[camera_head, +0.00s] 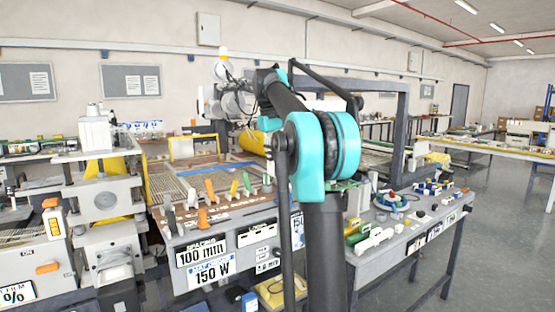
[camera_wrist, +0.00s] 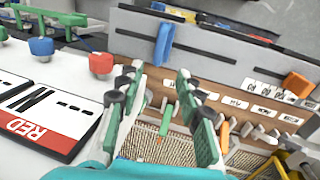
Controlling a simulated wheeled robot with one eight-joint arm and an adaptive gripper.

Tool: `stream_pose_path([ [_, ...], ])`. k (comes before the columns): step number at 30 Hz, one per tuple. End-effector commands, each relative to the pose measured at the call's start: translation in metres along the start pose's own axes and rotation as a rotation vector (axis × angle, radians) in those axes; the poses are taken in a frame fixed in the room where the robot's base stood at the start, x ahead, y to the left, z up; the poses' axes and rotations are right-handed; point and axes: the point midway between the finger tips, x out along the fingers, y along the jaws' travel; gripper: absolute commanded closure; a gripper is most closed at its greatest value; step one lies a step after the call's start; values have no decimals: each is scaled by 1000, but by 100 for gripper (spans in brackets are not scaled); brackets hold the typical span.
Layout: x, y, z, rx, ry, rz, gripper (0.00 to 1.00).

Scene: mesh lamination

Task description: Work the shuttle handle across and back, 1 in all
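In the wrist view my gripper (camera_wrist: 160,75) has its green, dark-tipped fingers apart, with nothing held between them. A blue upright handle (camera_wrist: 164,45) on a grey panel (camera_wrist: 210,57) lies just beyond the fingertips, apart from them. An orange handle (camera_wrist: 298,85) sits at the right of the same panel. I cannot tell which handle is the shuttle handle. In the head view several levers stand along the machine's front, among them an orange one (camera_head: 210,190) and a green one (camera_head: 234,188). My arm hides part of the machine there, and my gripper is not clearly visible.
In the wrist view a red knob (camera_wrist: 101,63) and a blue knob (camera_wrist: 41,47) stand at the left, by a card marked RED (camera_wrist: 32,128). Small labelled pegs line the panel's foot. In the head view a cluttered side bench (camera_head: 400,245) stands right, with open floor (camera_head: 495,220) beyond.

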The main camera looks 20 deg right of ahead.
Motion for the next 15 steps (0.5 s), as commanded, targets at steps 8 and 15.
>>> stream_pose_path([
  [8,4,-20,-1,-216,-24,58,95],
  [15,12,-71,-1,-889,-154,235,100],
])
